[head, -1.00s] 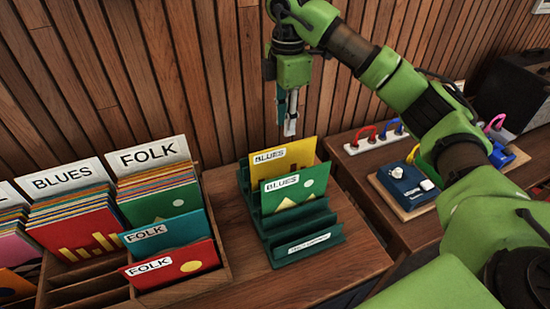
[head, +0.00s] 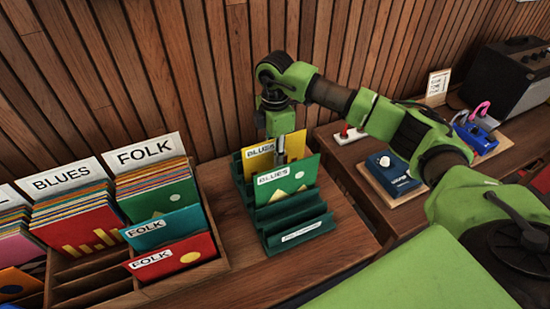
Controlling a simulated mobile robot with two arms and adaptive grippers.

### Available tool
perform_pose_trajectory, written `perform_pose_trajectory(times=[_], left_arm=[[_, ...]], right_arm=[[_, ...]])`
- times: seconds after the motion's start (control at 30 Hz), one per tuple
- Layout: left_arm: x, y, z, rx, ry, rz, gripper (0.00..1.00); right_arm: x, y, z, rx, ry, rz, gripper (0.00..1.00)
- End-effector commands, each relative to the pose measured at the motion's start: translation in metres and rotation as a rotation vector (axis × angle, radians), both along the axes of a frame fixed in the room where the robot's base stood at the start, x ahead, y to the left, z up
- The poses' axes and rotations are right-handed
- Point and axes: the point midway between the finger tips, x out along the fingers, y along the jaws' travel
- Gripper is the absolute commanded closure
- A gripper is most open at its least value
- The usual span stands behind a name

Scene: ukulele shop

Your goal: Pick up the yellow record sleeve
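The yellow record sleeve (head: 296,146) carries a "BLUES" label and stands in a slot at the back of the dark green rack (head: 295,217). A green sleeve (head: 287,182), also labelled "BLUES", stands in front of it and hides its lower part. My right gripper (head: 280,152) points down at the top edge of the yellow sleeve. One finger shows in front of the sleeve's face; the other is hidden, so I cannot tell whether the fingers are closed on it. My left gripper is out of view.
A wooden record bin (head: 220,258) with "FOLK" and "BLUES" sleeves stands left of the rack. On the right are a blue pedal (head: 388,171) on a board, coloured cables and a black amplifier (head: 505,80). The slatted wall is close behind; the rack's front slots are empty.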

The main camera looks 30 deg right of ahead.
Motion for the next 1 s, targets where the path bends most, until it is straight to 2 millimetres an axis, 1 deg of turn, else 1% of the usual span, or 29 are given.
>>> perform_pose_trajectory(times=[0.1, 0.27, 0.3, 0.37, 0.4, 0.77, 0.87, 0.97, 1.0], left_arm=[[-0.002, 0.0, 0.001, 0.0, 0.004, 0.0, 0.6], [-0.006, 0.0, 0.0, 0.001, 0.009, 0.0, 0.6], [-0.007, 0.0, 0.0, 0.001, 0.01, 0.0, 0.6], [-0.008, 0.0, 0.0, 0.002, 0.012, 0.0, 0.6], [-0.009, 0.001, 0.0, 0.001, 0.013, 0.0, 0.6], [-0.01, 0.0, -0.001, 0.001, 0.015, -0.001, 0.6], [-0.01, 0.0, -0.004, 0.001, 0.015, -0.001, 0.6], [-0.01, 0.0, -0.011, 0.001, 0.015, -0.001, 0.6], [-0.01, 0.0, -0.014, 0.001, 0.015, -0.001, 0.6]], right_arm=[[0.0, 0.0, -0.005, -0.001, 0.001, 0.001, 0.77], [0.0, 0.0, -0.006, -0.001, 0.0, 0.001, 0.77], [0.0, 0.0, -0.006, -0.001, 0.0, 0.001, 0.82], [0.0, 0.0, -0.006, -0.001, 0.0, 0.001, 0.98], [0.0, 0.0, -0.005, -0.001, 0.0, 0.001, 1.0], [0.0, 0.0, -0.004, 0.0, -0.001, 0.0, 1.0], [0.001, 0.0, 0.004, 0.002, -0.004, 0.0, 1.0], [0.002, 0.0, 0.02, 0.001, -0.007, 0.001, 1.0], [0.002, 0.0, 0.028, 0.001, -0.007, 0.0, 1.0]])
